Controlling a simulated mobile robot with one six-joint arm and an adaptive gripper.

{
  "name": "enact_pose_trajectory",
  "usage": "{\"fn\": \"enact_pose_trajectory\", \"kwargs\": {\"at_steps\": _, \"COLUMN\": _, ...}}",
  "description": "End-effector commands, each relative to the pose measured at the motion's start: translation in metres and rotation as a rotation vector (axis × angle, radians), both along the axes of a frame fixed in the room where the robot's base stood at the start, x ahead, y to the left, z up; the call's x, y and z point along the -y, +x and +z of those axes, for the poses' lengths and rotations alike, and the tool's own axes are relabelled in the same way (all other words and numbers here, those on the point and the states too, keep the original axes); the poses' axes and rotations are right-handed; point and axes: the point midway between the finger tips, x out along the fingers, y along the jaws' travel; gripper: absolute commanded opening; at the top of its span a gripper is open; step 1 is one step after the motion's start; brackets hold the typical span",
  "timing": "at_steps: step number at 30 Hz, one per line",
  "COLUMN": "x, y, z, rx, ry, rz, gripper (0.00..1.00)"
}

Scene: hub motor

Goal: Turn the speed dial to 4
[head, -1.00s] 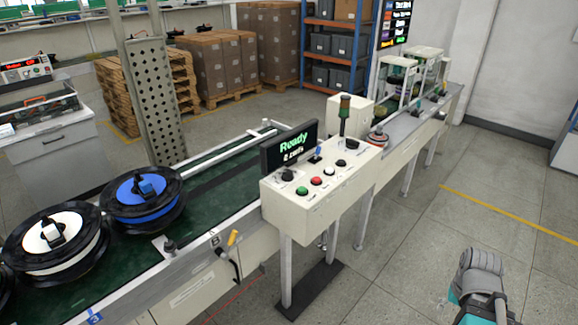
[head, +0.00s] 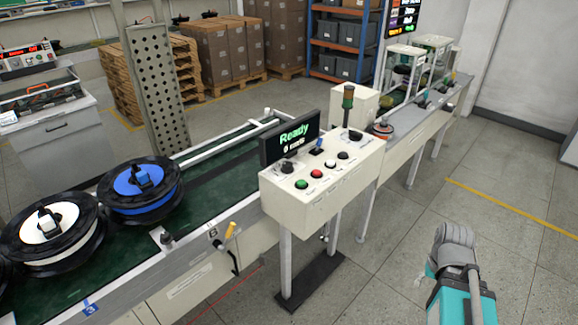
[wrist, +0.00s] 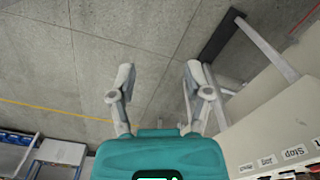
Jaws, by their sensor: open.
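The cream control box (head: 325,195) stands at mid-picture in the head view. Its sloped top carries a black knob (head: 287,167) by the screen and another black knob (head: 355,135) at the far right end. I cannot tell which one is the speed dial, and no scale numbers are readable. The screen (head: 291,138) shows "Ready" with a smaller line below. In the wrist view my gripper (wrist: 159,76) is open and empty over the floor. The box's edge with its labels (wrist: 293,153) shows at the lower right there, apart from the fingers.
Green, red, white and black buttons (head: 316,174) and a blue-topped switch (head: 317,146) share the panel. A signal tower (head: 348,105) rises behind it. The conveyor (head: 215,185) with spools runs left. Open floor (head: 400,225) lies right of the box.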

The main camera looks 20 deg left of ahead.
Motion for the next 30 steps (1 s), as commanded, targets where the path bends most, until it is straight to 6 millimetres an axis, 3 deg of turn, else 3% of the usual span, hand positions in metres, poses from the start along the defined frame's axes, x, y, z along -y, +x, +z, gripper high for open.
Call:
{"fn": "enact_pose_trajectory", "kwargs": {"at_steps": 1, "x": -0.001, "y": 0.002, "z": 0.001, "rx": 0.001, "ry": 0.001, "rz": 0.005, "gripper": 0.81}}
{"fn": "enact_pose_trajectory", "kwargs": {"at_steps": 3, "x": -0.005, "y": 0.008, "z": 0.004, "rx": 0.004, "ry": 0.004, "rz": 0.019, "gripper": 0.90}}
{"fn": "enact_pose_trajectory", "kwargs": {"at_steps": 7, "x": -0.019, "y": 0.030, "z": 0.013, "rx": 0.017, "ry": 0.018, "rz": 0.078, "gripper": 0.90}}
{"fn": "enact_pose_trajectory", "kwargs": {"at_steps": 14, "x": -0.093, "y": 0.103, "z": 0.046, "rx": 0.064, "ry": 0.064, "rz": 0.302, "gripper": 0.90}}
{"fn": "enact_pose_trajectory", "kwargs": {"at_steps": 21, "x": -0.206, "y": 0.193, "z": 0.092, "rx": 0.145, "ry": 0.133, "rz": 0.638, "gripper": 0.90}}
{"fn": "enact_pose_trajectory", "kwargs": {"at_steps": 27, "x": -0.319, "y": 0.252, "z": 0.130, "rx": 0.221, "ry": 0.187, "rz": 0.915, "gripper": 0.90}}
{"fn": "enact_pose_trajectory", "kwargs": {"at_steps": 30, "x": -0.374, "y": 0.272, "z": 0.147, "rx": 0.258, "ry": 0.210, "rz": 1.037, "gripper": 0.90}}
